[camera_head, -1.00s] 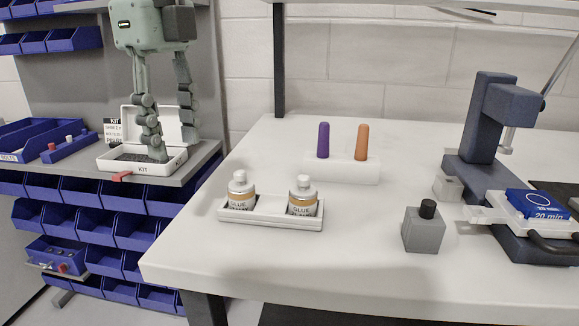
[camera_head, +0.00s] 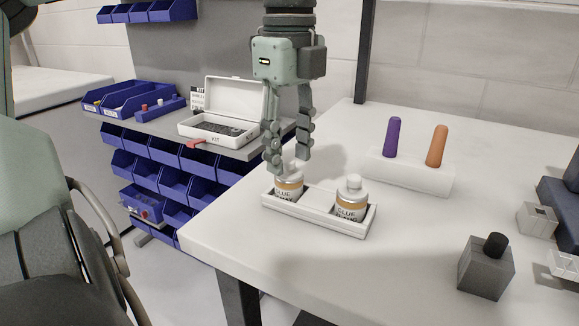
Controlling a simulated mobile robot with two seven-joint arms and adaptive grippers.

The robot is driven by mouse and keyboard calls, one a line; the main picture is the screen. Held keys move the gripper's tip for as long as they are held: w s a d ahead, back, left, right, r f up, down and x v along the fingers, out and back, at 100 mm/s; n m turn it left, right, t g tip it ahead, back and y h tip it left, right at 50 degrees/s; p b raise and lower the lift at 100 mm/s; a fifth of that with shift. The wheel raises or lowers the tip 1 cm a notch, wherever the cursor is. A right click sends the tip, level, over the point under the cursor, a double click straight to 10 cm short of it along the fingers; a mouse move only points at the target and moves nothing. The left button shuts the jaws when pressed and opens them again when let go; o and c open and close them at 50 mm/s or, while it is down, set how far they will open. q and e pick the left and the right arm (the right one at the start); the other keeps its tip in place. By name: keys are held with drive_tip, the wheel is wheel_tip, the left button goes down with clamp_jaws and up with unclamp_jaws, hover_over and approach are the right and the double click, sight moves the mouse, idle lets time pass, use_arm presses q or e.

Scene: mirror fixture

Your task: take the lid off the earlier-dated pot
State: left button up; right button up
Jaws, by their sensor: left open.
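Two glue pots with white lids and white-and-orange labels stand upright in a white tray (camera_head: 318,207) on the table. The left pot (camera_head: 288,187) is partly covered by my gripper; the right pot (camera_head: 350,203) stands clear with its lid on. Both labels read GLUE, but the smaller print below, where a date may be, is too small to read. My left gripper (camera_head: 287,162) points down over the left pot, its open fingers on either side of the lid. Whether they touch it, I cannot tell. My right gripper is not in view.
Behind the tray, a white holder (camera_head: 408,175) bears a purple (camera_head: 392,137) and an orange peg (camera_head: 436,146). A grey block with a black knob (camera_head: 486,268) stands to the right. An open white kit box (camera_head: 218,130) and blue bins (camera_head: 165,180) are at left.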

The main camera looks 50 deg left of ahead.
use_arm(q)
drive_tip(key=shift+f, duration=0.5)
drive_tip(key=c, duration=0.9)
drive_tip(key=shift+o, duration=0.2)
